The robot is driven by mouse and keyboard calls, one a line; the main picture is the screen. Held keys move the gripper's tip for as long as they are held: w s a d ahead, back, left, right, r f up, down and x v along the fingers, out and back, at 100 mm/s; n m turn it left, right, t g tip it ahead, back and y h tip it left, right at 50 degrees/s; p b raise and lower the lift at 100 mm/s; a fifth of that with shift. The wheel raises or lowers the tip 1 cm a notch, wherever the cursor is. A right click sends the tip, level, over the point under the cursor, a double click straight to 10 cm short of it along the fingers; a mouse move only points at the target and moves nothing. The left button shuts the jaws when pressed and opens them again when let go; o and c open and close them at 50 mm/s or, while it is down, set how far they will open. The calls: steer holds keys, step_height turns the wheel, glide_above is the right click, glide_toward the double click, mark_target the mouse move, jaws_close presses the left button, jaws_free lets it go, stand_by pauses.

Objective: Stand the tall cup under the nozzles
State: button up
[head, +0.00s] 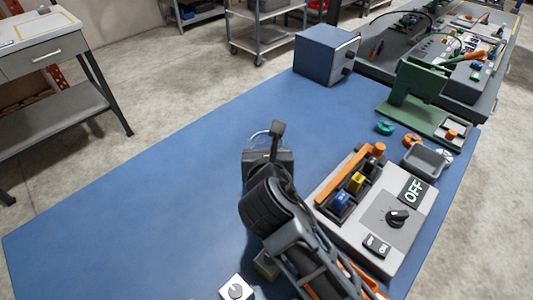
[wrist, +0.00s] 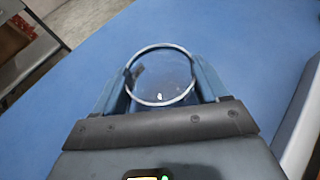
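A clear cup with a pale round rim (wrist: 160,103) is between the two fingers of my gripper (wrist: 162,82) in the wrist view. The rim spans nearly the whole gap, but I cannot tell whether both fingers press on it. In the head view the clear cup (head: 262,136) shows only in part behind my gripper (head: 268,155), over the blue table. Its base is hidden, so I cannot tell whether it is lifted. No nozzles can be clearly made out in either view.
A grey control box (head: 376,218) marked OFF, with blue and yellow parts and an orange bar, stands right of my arm. A green stand (head: 425,85), a small grey tray (head: 424,161) and a blue box (head: 326,54) are farther back. The blue table (head: 130,200) is clear at left.

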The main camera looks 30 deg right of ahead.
steer(key=c, duration=0.5)
steer(key=shift+r, duration=0.45)
steer(key=shift+c, duration=0.2)
steer(key=s+d+r, duration=0.5)
steer(key=d+r, duration=0.5)
steer(key=shift+s, duration=0.25)
